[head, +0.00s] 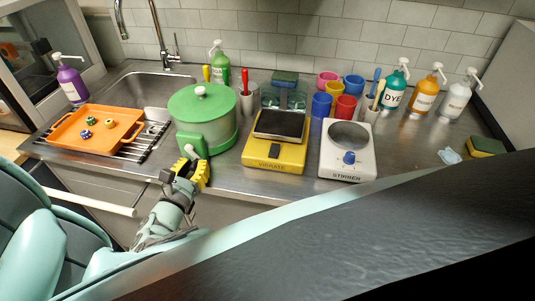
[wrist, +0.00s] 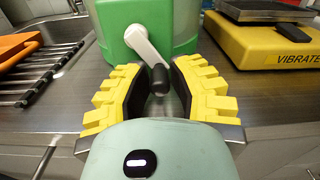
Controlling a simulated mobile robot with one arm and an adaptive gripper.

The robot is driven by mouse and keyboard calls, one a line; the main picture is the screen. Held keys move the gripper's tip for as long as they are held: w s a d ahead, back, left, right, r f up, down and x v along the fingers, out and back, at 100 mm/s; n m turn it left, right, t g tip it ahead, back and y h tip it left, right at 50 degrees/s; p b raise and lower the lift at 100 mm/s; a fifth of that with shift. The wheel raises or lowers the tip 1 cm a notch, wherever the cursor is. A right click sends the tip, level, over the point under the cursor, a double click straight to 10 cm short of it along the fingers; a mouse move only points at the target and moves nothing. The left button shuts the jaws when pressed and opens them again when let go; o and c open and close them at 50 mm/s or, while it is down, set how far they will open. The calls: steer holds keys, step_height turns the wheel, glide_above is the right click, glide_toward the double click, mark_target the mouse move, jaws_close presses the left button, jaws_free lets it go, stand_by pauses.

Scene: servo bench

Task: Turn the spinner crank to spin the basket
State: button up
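The spinner (head: 202,112) is a green-lidded round container with a pale see-through basket wall. It stands left of the middle of the counter. A green box on its front carries the crank (wrist: 143,46), a white arm ending in a dark knob (wrist: 160,79). The crank also shows in the head view (head: 189,152), its arm slanting down to the right. My gripper (head: 193,170) is in front of the crank. In the wrist view my gripper (wrist: 158,95) is open, with its yellow-padded fingers on either side of the knob. I cannot tell if either finger touches it.
A yellow vibrating plate (head: 273,158) and a white stirrer (head: 346,169) stand to the right. Cups and pump bottles line the back. The counter's front edge is near my gripper.

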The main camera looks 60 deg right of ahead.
jaws_close()
steer(key=shift+f, duration=0.1)
steer(key=shift+w+a+f+m+b, duration=0.15)
steer(key=shift+f+m+b, duration=0.15)
steer(key=shift+m+b, duration=0.6)
steer(key=shift+w+r+m+b, duration=0.1)
steer(key=shift+w+m+b, duration=0.1)
steer(key=shift+m+b, duration=0.35)
steer(key=shift+r, duration=0.1)
steer(key=o, duration=0.6)
jaws_free()
steer(key=shift+c, duration=0.2)
